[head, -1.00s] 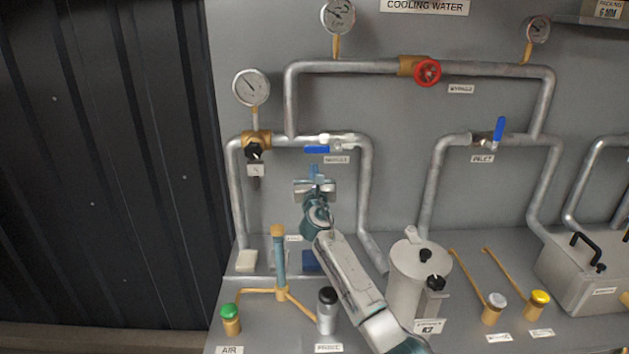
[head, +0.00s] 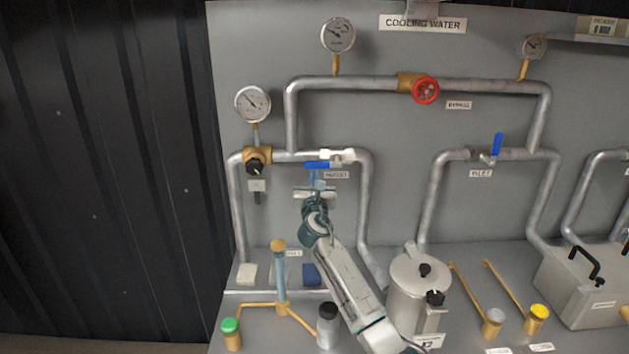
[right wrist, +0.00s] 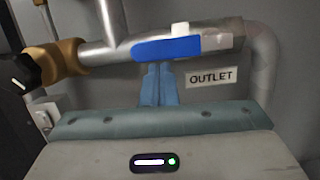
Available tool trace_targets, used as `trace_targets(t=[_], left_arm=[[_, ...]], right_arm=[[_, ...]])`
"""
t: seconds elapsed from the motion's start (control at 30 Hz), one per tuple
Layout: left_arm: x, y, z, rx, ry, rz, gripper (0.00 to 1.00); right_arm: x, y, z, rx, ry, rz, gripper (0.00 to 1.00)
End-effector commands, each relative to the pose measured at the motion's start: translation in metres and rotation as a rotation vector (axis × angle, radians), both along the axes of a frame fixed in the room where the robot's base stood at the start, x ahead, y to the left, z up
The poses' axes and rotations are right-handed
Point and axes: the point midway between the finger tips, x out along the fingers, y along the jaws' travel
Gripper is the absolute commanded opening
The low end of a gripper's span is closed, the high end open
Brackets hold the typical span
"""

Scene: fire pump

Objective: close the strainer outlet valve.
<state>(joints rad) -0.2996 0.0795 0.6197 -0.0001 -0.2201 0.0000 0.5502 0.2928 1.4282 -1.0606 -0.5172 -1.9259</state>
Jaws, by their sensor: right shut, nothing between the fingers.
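The strainer outlet valve's blue lever (head: 319,165) lies along the horizontal pipe, pointing left, above the OUTLET label (head: 336,175). In the right wrist view the lever (right wrist: 168,48) is large and runs level beside the pipe, with the OUTLET label (right wrist: 211,77) below right. My right gripper (head: 315,175) is shut and empty just under the lever. In the right wrist view its blue fingertips (right wrist: 158,72) point up at the lever's underside. I cannot tell whether they touch it. My left gripper is not in view.
A gauge (head: 252,104) and a brass fitting with a black knob (head: 256,164) sit left of the lever. The inlet valve's blue lever (head: 497,145) stands upright at right. A red bypass handwheel (head: 426,90) is above. A steel strainer pot (head: 417,290) stands beside my right arm.

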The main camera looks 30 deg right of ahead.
Motion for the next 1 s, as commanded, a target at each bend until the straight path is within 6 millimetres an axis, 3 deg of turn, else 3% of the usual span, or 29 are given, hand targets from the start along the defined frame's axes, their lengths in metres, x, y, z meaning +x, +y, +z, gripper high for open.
trace_targets(t=[0.57,1.0], left_arm=[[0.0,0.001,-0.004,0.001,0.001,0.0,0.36],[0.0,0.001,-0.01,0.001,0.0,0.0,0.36]], right_arm=[[0.002,0.003,0.011,0.117,-0.074,0.001,0.0],[0.003,0.004,0.041,0.441,-0.274,0.001,0.0]])
